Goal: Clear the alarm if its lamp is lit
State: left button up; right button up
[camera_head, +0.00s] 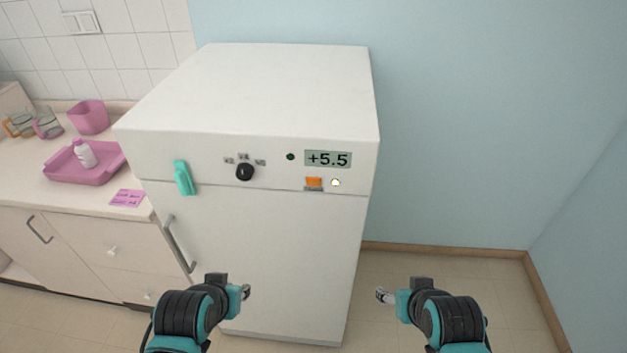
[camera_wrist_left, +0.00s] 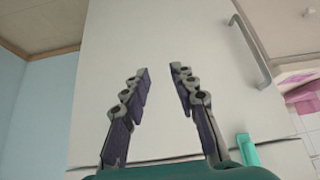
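A white fridge-like cabinet (camera_head: 270,240) stands ahead, with a control strip along its upper front. The strip has a black knob (camera_head: 245,172), a dark green round lamp (camera_head: 290,156) that looks unlit, and a display (camera_head: 328,159) reading +5.5. Below the display are an orange button (camera_head: 314,182) and a small pale yellow lamp (camera_head: 336,182) that looks lit. My left gripper (camera_head: 245,291) is low before the cabinet door, away from the panel; in the left wrist view its fingers (camera_wrist_left: 159,72) are apart and empty. My right gripper (camera_head: 383,296) is low to the right; its opening is unclear.
A teal clip-like object (camera_head: 184,178) hangs on the cabinet's front left, above the door handle (camera_head: 178,245). The counter at left holds a pink tray (camera_head: 75,172) with a white bottle (camera_head: 85,153), a pink bin (camera_head: 88,117) and mugs. The floor at right is clear.

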pick_arm(q)
grip_shut()
dwell(1.0)
